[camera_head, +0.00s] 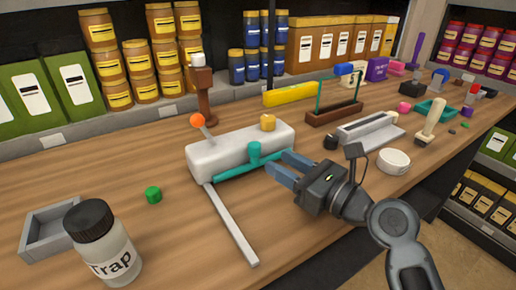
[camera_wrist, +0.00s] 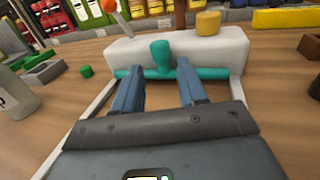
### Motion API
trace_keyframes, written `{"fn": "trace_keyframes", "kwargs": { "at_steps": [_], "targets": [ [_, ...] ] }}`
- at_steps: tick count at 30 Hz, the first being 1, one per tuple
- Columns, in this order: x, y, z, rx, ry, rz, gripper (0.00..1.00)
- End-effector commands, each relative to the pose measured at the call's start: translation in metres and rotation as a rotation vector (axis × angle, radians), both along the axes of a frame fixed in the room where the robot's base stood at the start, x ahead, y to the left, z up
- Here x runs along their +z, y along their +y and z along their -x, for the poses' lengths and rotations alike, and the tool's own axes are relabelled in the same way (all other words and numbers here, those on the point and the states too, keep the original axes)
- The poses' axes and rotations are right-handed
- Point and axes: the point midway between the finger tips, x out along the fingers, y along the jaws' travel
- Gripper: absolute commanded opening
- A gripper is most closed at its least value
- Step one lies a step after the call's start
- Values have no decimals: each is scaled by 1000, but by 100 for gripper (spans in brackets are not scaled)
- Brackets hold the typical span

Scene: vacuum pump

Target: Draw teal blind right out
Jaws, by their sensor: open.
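The teal blind (camera_head: 256,156) is a bar with an upright knob at the front of a white pump block (camera_head: 228,146). In the wrist view the teal blind (camera_wrist: 161,58) runs along the foot of the white block (camera_wrist: 120,50), between two grey rails. My gripper (camera_head: 285,166) is open, with its blue-grey fingers pointing at the block. In the wrist view the fingertips of my gripper (camera_wrist: 158,72) are on either side of the knob, a little short of it or level with it; I cannot tell which. Nothing is held.
A grey rail (camera_head: 232,225) extends from the block toward the table front. A Trap jar (camera_head: 108,250), grey tray (camera_head: 45,235) and green cube (camera_head: 153,194) lie left. A white bowl (camera_head: 393,161) and black knob (camera_head: 330,142) are right. An orange-tipped lever (camera_head: 200,124) rises from the block.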

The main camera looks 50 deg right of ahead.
Motion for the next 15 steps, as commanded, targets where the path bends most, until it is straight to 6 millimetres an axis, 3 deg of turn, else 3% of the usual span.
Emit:
{"fn": "trace_keyframes", "kwargs": {
  "at_steps": [9,15],
  "targets": [
    [2,-1,-47,0,-2,1,42],
    [1,-1,-60,0,-1,0,42]
  ]
}}
